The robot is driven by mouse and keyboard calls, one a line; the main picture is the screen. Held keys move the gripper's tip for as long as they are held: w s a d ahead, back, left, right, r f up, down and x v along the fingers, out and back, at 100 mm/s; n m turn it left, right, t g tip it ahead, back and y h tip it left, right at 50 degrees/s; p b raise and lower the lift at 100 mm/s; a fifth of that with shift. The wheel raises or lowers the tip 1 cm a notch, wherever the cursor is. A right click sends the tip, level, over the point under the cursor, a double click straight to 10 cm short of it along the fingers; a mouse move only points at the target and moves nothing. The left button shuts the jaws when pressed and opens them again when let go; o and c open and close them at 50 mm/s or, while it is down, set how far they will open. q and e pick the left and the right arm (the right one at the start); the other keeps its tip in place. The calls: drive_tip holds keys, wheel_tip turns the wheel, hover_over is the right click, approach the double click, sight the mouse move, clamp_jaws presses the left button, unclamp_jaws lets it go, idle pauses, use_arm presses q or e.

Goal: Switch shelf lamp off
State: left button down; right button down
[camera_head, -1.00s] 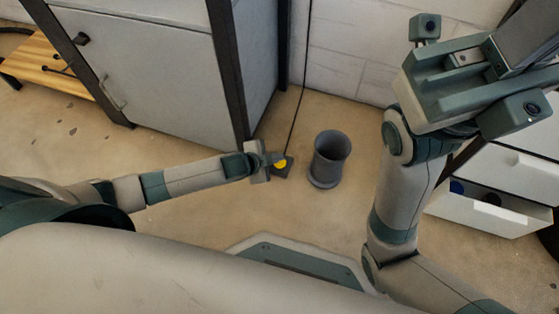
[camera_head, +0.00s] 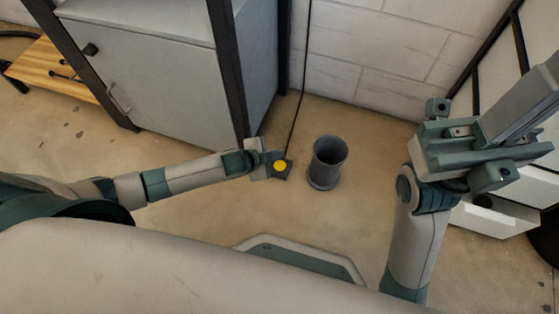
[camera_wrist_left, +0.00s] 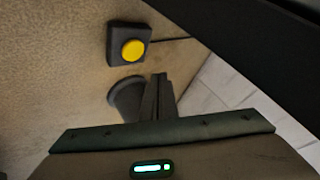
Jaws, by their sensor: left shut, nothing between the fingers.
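A dark square floor switch (camera_head: 288,174) with a round yellow button (camera_head: 280,166) lies on the floor beside the cabinet's corner. A thin black cable runs up from it. The left wrist view also shows the switch box (camera_wrist_left: 116,46) and its yellow button (camera_wrist_left: 133,50). My left gripper (camera_head: 267,163) is just left of the button in the head view. In the left wrist view its fingers (camera_wrist_left: 158,92) are shut and empty, apart from the button. My right gripper is at the upper right, and its finger opening cannot be made out. The lamp itself is not identifiable.
A grey bin (camera_head: 326,163) stands just right of the switch. A grey cabinet (camera_head: 150,85) with a dark frame stands behind my left arm. A wooden bench (camera_head: 45,68) is far left. A white drawer unit (camera_head: 495,215) is at right, partly behind my right arm. Floor between is clear.

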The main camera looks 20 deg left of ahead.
use_arm(q)
drive_tip(key=shift+r+p, duration=0.5)
drive_tip(key=shift+r, duration=0.25)
